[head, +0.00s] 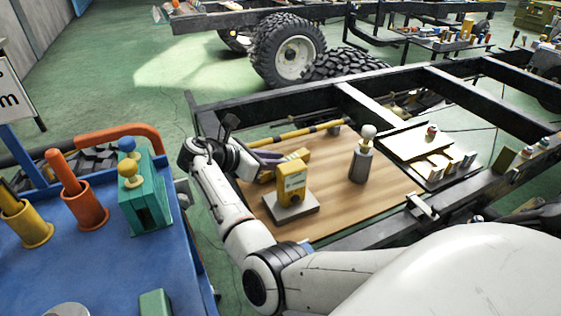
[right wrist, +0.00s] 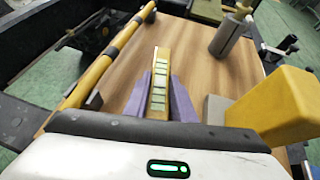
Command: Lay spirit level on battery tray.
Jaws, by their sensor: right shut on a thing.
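A short yellow bar with several pale green windows, which looks like the spirit level (right wrist: 160,75), points away from me in the right wrist view; in the head view its end (head: 294,156) shows. My right gripper (right wrist: 158,100) is shut on it, one purple finger along each side. In the head view this gripper (head: 274,161) is low over a wooden board in the chassis frame; I cannot tell whether the bar touches the board. A dark-rimmed tray (head: 408,169) at the board's right holds several pale pieces; I cannot tell for sure that it is the battery tray. My left gripper is out of view.
A yellow device (head: 292,181) on a grey block stands close beside the gripper. A grey cylinder with a pale knob (head: 361,165) stands mid-board. A yellow-and-black rod (head: 300,131) lies along the far edge. A blue cart (head: 100,255) with tools is at left.

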